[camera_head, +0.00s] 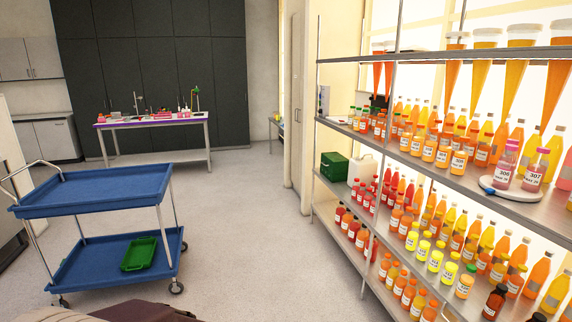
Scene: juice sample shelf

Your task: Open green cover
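No cover that I can single out shows. Green things in the head view are a dark green box (334,167) on the shelf rack's left end, a bright green tray (139,254) on the cart's lower deck, and a small green cap (471,268) on an orange jar (464,286) low on the rack. The box looks closed, but its top is too small to read well. Neither of my grippers is in view.
A steel rack (452,182) of juice bottles fills the right side. A round white device (510,189) holds pink-capped bottles. A blue cart (95,190) stands at the left. A purple-edged table (152,121) stands behind. The floor (245,245) between cart and rack is clear.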

